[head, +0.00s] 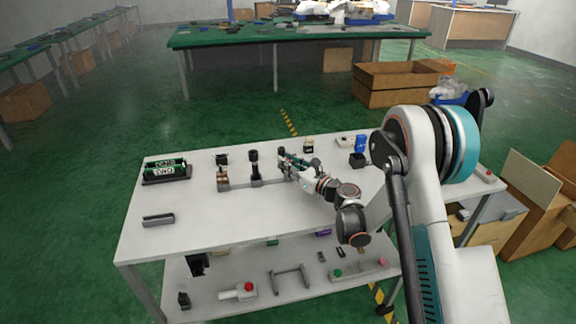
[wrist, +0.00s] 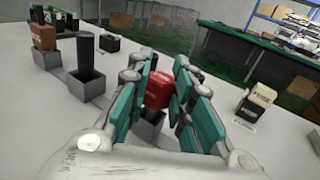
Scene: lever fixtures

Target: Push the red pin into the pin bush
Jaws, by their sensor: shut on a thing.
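The red block-shaped piece (wrist: 158,90), which I take for the red pin, stands between my fingers in the wrist view. My gripper (wrist: 158,94) is shut on it, with teal finger pads on both sides. Below it is a grey block (wrist: 148,130), possibly the pin bush. The fingers hide much of this joint, so I cannot tell how deep the red piece sits. In the head view my gripper (head: 286,162) is over the middle of the white table, and the red piece is hidden there.
Left of my gripper, a black upright post (head: 254,160) and a brown piece (head: 222,178) stand in grey bases. A black-and-beige block (wrist: 256,100) stands to the right in the wrist view. The white table's (head: 260,225) front area is mostly clear except for a grey channel (head: 158,220).

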